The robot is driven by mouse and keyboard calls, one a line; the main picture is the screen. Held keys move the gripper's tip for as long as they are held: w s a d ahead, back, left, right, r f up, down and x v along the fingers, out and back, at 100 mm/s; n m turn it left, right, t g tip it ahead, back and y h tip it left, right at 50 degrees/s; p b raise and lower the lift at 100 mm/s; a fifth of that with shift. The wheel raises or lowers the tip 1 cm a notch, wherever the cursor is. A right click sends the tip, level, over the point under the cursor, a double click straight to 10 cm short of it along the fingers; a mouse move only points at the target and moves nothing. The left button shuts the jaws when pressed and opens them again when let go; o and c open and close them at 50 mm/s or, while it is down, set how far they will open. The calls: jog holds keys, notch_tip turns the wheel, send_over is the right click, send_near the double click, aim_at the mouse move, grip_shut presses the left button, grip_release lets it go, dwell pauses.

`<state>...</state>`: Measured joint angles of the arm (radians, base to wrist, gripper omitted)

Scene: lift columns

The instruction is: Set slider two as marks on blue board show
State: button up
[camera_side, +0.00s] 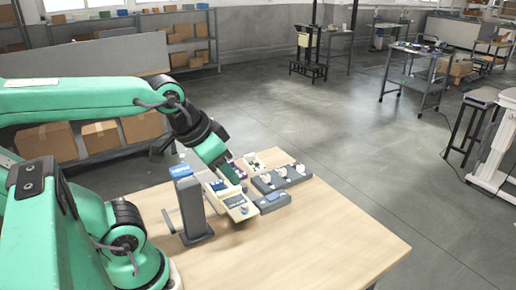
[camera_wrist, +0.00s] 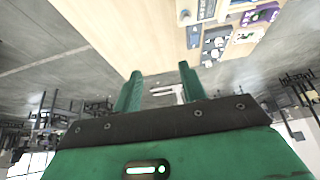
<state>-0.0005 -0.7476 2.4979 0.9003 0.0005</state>
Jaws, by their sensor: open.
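My gripper (camera_wrist: 160,87) is open in the wrist view, its two green fingers apart with nothing between them. In the side view my gripper (camera_side: 229,172) hangs tilted down above the back of the devices on the table. A dark grey upright post has a blue top piece (camera_side: 181,171) with small white lettering. A cream device (camera_side: 238,204) with a blue patch stands right of it. A low dark grey panel (camera_side: 284,177) carries white knobs. The slider numbers and the board marks are too small to read, so I cannot tell which part is slider two.
The wooden table (camera_side: 330,235) is clear at its front and right. A small grey box (camera_side: 271,202) with a blue face sits before the knob panel. A purple device (camera_wrist: 262,15) and other panels cluster at the top of the wrist view.

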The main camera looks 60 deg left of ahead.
jog(key=w+a+r+g, duration=0.1)
jog(key=w+a+r, duration=0.15)
jog(key=w, duration=0.55)
jog(key=g, duration=0.4)
send_over(283, 169)
jog(key=f, duration=1.6)
jog(key=shift+s+d, duration=0.3)
jog(key=shift+d, duration=0.05)
jog(key=shift+w+a+f+g, duration=0.15)
jog(key=shift+a+f+g, duration=0.15)
jog(key=shift+f, duration=0.1)
jog(key=shift+f, duration=0.1)
jog(key=shift+f, duration=3.8)
jog(key=shift+c, duration=0.4)
